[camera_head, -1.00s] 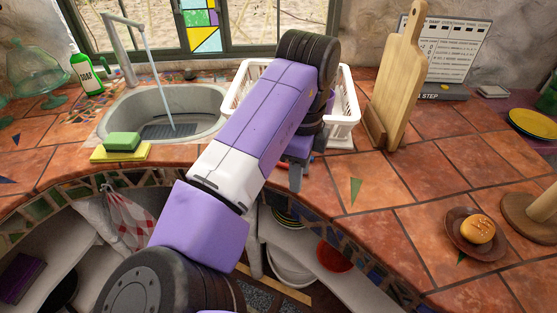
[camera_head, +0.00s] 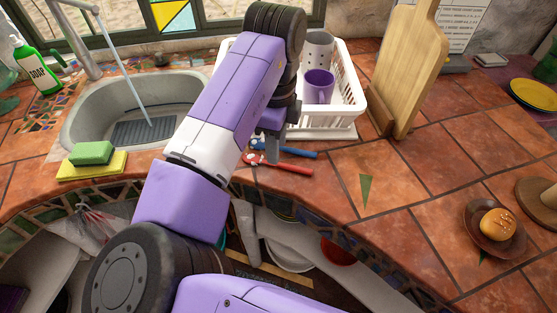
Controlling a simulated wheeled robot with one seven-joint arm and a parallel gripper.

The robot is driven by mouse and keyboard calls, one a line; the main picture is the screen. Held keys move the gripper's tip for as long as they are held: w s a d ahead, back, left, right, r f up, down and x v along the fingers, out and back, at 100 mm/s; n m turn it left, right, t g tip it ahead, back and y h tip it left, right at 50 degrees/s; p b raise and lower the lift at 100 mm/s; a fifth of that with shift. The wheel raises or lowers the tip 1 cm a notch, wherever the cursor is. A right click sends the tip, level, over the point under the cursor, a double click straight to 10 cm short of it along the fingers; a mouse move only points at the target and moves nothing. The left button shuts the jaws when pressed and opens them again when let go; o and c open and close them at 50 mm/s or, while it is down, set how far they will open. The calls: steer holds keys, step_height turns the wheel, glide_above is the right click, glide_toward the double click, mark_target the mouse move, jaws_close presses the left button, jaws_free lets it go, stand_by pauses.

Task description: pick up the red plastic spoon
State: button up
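A red utensil (camera_head: 293,167), which looks like the red plastic spoon, lies on the tiled counter in front of the white dish rack. Its handle points right and its other end is at the left, partly behind my gripper. My gripper (camera_head: 271,157) points down at the utensil's left part, overlapping it in the picture. I cannot tell whether they touch or whether the fingers are open, as the arm and viewing angle hide the gap. A blue utensil (camera_head: 297,151) lies just behind the red one, partly hidden by my gripper.
The white dish rack (camera_head: 345,118) holds a purple mug (camera_head: 319,86) and a grey holed holder (camera_head: 318,48). A wooden cutting board (camera_head: 408,70) stands to its right. A sink (camera_head: 75,125) with a green sponge (camera_head: 92,152) is at left.

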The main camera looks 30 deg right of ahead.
steer(key=shift+w+d+f+p, duration=0.1)
steer(key=shift+d+f+p, duration=0.1)
steer(key=shift+f, duration=1.2)
steer(key=shift+w+d+f+p, duration=0.1)
steer(key=shift+f+p, duration=0.05)
steer(key=shift+f, duration=1.2)
steer(key=shift+s, duration=0.1)
jaws_close()
